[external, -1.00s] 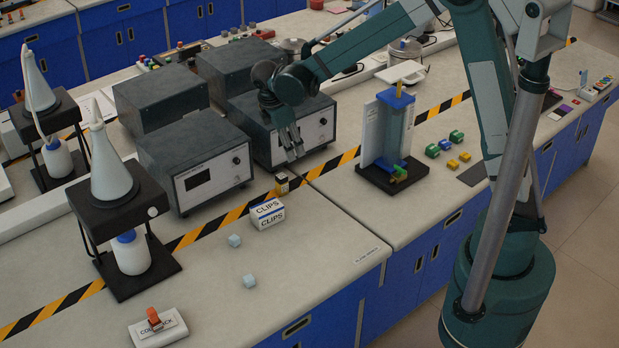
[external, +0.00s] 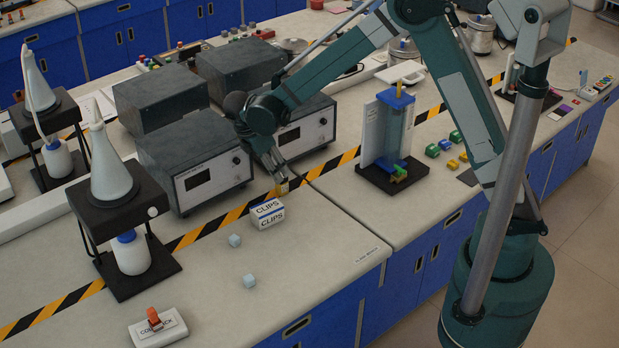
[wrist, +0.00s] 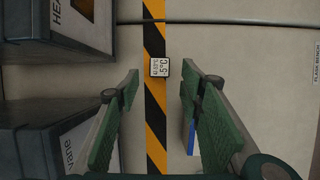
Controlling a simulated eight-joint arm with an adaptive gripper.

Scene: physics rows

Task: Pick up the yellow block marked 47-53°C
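A small dark-edged block with a white label (wrist: 160,67) lies on the yellow-and-black striped tape. Its print includes "°C", but the full range is too small to read surely. In the external view a little of the block (external: 283,187) shows beside the CLIPS box, partly covered by my fingers. My gripper (wrist: 160,74) is open and empty, pointing down. Its two green-padded fingers stand left and right of the block in the wrist view, with a gap on each side. In the external view my gripper (external: 279,178) is just above the block.
A white CLIPS box (external: 267,213) stands close by, and its blue edge (wrist: 191,138) shows behind the right finger. Grey instrument boxes (external: 193,165) stand close behind. Two pale cubes (external: 235,240) lie in front.

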